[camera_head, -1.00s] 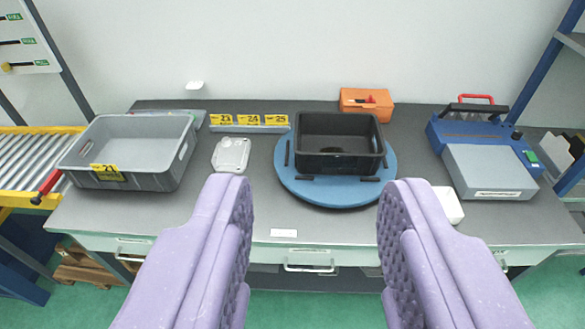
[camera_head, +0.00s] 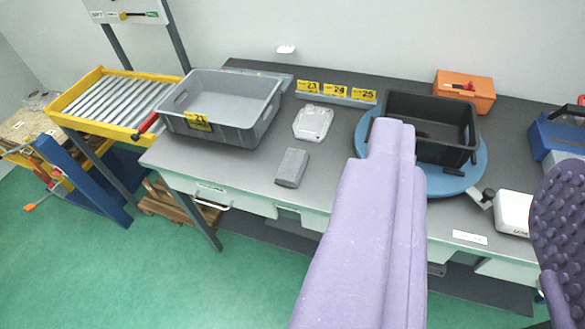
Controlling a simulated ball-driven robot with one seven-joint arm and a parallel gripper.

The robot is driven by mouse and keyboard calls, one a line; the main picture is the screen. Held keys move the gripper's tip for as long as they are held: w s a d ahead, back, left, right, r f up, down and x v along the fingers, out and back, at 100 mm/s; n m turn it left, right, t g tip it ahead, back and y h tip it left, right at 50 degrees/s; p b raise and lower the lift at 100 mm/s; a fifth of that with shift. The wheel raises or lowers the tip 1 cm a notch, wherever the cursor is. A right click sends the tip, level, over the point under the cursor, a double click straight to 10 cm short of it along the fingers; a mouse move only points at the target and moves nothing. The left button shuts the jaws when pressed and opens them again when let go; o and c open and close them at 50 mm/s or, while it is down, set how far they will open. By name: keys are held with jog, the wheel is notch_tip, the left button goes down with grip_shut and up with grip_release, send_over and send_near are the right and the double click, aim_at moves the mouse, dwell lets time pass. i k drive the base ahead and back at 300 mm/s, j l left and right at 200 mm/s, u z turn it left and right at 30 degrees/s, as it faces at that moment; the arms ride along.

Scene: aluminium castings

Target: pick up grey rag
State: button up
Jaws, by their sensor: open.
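The grey rag (camera_head: 291,167) appears as a small, dark grey, folded-looking block lying flat near the front edge of the grey workbench. It is left of my gripper (camera_head: 476,160), and nothing hides it. My gripper is open and empty, with its two lilac, studded fingers spread wide. The left finger is in front of the bench and covers part of the blue turntable. The right finger is cut off by the right picture edge.
A grey bin (camera_head: 219,130) stands at the left of the bench (camera_head: 330,170). A white casting (camera_head: 312,123) lies behind the rag. A black bin (camera_head: 470,148) sits on a blue turntable (camera_head: 465,183). An orange case (camera_head: 465,88) is behind. A roller conveyor (camera_head: 112,103) stands left of the bench.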

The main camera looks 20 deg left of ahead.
aim_at(291, 169)
jog(key=i+j, duration=0.85)
jog(key=j, duration=0.15)
jog(key=i+j, duration=0.85)
jog(key=i+j+z, duration=0.05)
